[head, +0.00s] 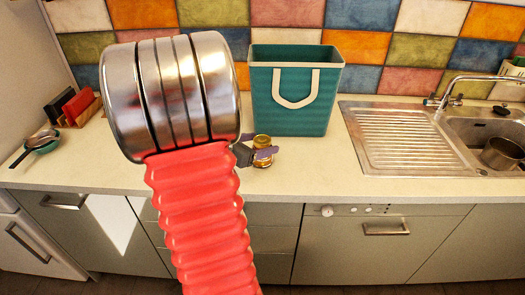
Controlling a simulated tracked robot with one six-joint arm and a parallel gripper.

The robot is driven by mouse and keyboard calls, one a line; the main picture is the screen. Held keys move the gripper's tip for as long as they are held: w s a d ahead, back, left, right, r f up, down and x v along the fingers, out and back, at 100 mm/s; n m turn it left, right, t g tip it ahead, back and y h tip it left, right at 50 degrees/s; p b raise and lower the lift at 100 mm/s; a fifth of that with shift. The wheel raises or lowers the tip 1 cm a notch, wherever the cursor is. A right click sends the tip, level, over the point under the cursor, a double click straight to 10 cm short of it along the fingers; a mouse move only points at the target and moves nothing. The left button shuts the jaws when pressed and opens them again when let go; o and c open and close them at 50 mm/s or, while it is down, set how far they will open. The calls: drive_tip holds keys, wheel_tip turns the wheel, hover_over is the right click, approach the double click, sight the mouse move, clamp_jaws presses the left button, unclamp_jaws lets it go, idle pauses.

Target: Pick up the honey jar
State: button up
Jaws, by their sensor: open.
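The honey jar (262,144) is a small amber jar with a gold lid, upright on the pale countertop in front of the teal bin. My gripper (260,153) is at the jar, with a grey and purple finger showing beside and across its front. The jaws are open around or beside the jar; I cannot tell which. My own red ribbed arm and metal joint hide the counter to the left and part of the gripper.
A teal bin (291,104) with a white handle stands just behind the jar. A sink (480,135) with a pot (502,153) and drainboard (392,137) is at right. At left are a teal bowl (42,142) with utensils and a wooden rack (82,110). The counter front edge is near.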

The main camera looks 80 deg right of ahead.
drive_tip(key=shift+x, duration=2.65)
drive_tip(key=shift+r, duration=0.15)
drive_tip(key=shift+c, duration=0.6)
drive_tip(key=c, duration=1.6)
drive_tip(key=shift+r, duration=5.1)
clamp_jaws()
